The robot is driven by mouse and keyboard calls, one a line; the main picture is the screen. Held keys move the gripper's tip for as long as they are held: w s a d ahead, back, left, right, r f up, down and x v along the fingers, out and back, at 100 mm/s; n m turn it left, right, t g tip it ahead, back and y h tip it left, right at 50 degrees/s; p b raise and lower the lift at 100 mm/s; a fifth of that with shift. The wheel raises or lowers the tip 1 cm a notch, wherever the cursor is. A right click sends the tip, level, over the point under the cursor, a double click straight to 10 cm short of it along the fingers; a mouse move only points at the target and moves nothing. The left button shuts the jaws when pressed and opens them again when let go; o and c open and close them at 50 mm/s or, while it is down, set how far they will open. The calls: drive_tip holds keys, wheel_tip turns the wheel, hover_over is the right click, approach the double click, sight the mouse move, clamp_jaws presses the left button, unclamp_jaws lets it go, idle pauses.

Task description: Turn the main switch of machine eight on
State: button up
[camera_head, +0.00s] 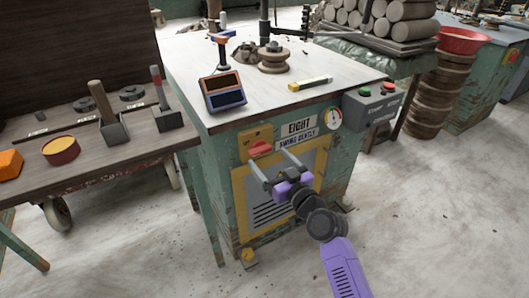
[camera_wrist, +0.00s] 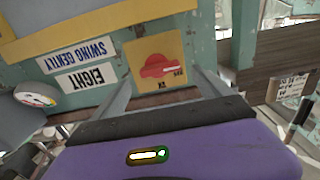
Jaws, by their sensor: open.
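Machine eight is the green, worn cabinet (camera_head: 220,170) with a white top, marked by an "EIGHT" label (camera_head: 298,126) and a "SWING GENTLY" label below it. Its main switch is a red knob (camera_head: 260,148) on a yellow plate at the upper left of the front. In the wrist view the red switch (camera_wrist: 157,66) shows upside down on the yellow plate, with small markings too blurred to read. My gripper (camera_head: 273,168) is open and empty in front of the panel, just below and right of the switch. In the wrist view its fingers (camera_wrist: 165,88) stand either side of the switch, apart from it.
A round gauge (camera_head: 332,118) and a grey box with green and red buttons (camera_head: 372,105) sit right of the labels. A louvred yellow-framed panel (camera_head: 308,193) is below. A wooden bench (camera_head: 150,149) with tools stands close on the left. The floor in front is clear.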

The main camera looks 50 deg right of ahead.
sight(262, 152)
drive_tip(key=shift+x, duration=2.15)
drive_tip(key=shift+c, duration=0.2)
drive_tip(key=c, duration=1.3)
